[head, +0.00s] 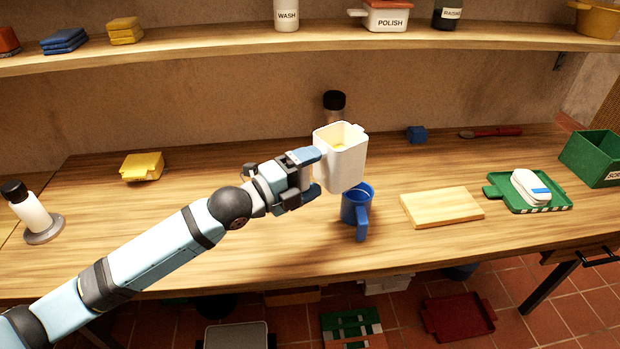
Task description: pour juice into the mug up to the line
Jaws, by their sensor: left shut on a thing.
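My left gripper (309,176) is shut on a white jug (343,163) by its left side and holds it in the air. The jug looks nearly upright, with a little yellow juice showing inside its open top. A blue mug (357,206) stands upright on the wooden table just below and slightly right of the jug, its handle towards me. The jug hides part of the mug's rim; the fill line and the juice level in the mug cannot be made out. My right gripper is not in view.
A dark-capped bottle (334,101) stands behind the jug. A wooden board (441,207) lies right of the mug, then a green tray (554,206) with a white and blue item. A yellow cloth stack (142,167) and a white bottle (31,212) are at left. Table front-centre is clear.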

